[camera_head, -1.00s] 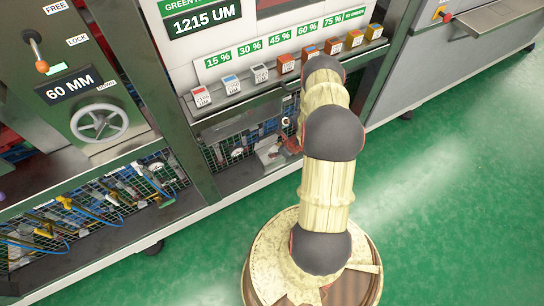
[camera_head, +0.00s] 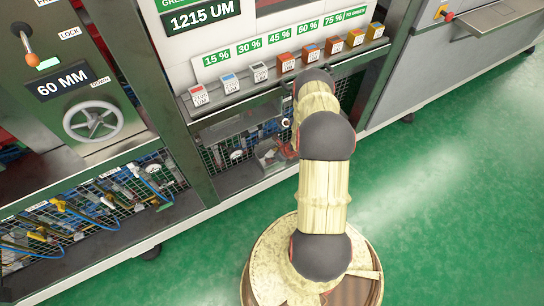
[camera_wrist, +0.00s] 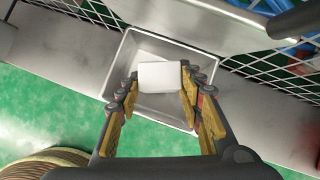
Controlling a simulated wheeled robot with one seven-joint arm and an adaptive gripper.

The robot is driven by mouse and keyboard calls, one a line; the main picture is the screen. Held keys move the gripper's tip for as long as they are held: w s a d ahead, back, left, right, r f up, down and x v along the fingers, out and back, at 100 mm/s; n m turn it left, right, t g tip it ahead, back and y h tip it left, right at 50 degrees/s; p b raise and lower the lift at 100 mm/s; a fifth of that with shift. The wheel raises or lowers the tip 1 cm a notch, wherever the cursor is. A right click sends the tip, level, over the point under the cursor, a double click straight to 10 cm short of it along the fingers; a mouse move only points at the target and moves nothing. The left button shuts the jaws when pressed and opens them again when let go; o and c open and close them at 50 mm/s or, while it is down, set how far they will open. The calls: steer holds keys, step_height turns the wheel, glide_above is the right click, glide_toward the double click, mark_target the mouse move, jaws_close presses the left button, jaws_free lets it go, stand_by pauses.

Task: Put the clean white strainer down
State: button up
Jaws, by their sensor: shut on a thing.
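In the wrist view, my gripper (camera_wrist: 160,88) is shut on a small white block-shaped piece, the white strainer (camera_wrist: 160,75). Its plain pale face shows between the fingertips, and no holes can be made out. The strainer is over a pale grey, shallow open tray (camera_wrist: 122,80), inside its outline. I cannot tell whether it touches the tray floor. In the head view my arm hides the gripper and the strainer.
The tray lies on a grey ledge (camera_wrist: 60,50) beside wire mesh (camera_wrist: 240,68). In the head view, a machine front carries a row of small labelled boxes (camera_head: 260,72) above a mesh-fronted lower bay (camera_head: 225,158). A handwheel (camera_head: 93,120) is at left. Green floor (camera_head: 440,180) is clear at right.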

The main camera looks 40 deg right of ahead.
steer(key=shift+f, duration=0.5)
steer(key=o, duration=1.1)
steer(key=shift+o, duration=0.2)
steer(key=shift+r, duration=0.25)
steer(key=p+v, duration=0.4)
steer(key=v, duration=0.8)
steer(key=shift+r, duration=0.4)
